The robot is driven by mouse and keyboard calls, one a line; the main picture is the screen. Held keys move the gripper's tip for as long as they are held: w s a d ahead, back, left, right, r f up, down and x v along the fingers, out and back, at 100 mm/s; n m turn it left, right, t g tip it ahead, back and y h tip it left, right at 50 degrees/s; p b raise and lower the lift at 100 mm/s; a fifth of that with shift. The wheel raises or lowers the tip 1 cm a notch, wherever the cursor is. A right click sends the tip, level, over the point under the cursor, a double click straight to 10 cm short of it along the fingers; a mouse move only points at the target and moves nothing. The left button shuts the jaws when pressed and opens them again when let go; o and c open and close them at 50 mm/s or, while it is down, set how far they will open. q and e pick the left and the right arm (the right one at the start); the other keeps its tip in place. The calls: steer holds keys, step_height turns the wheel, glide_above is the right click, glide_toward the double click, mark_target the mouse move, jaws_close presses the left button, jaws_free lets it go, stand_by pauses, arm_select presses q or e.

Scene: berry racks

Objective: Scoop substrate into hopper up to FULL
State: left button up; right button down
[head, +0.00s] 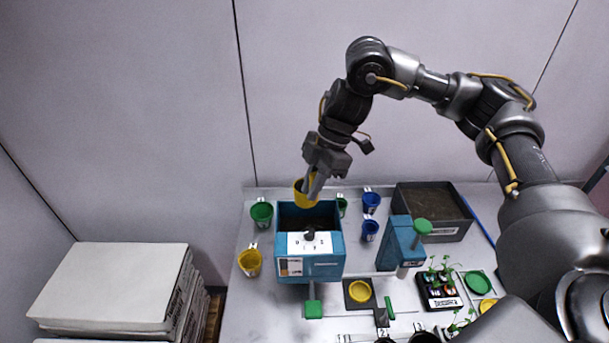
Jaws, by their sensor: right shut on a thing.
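My right gripper (314,184) is shut on a yellow cup-like scoop (303,194) and holds it over the back of a blue open-topped box. The scoop looks tilted; its contents cannot be made out. The blue box (324,266), which looks like the hopper, has a white label plate with a dark knob on its front. Its inside is dark, and the fill level and any FULL mark cannot be read. A grey bin (459,231) of dark brown substrate stands at the back right of the table. My left gripper is not in view.
Green cups (262,213), blue cups (371,201) and another yellow cup (250,261) surround the box. A blue device (389,251) with a green knob stands to its right. Seedlings in a black tray (423,303) are at the front right. Stacked white boards (110,283) are at left.

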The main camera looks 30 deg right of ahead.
arm_select(q)
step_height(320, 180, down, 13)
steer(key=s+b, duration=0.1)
steer(key=b, duration=1.1)
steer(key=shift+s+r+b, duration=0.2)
steer(key=shift+b, duration=0.1)
arm_select(e)
steer(key=s+d+f+y, duration=0.1)
steer(key=d+f+y, duration=0.4)
steer(key=y, duration=1.1)
steer(key=shift+d+f, duration=0.4)
steer(key=shift+f, duration=0.2)
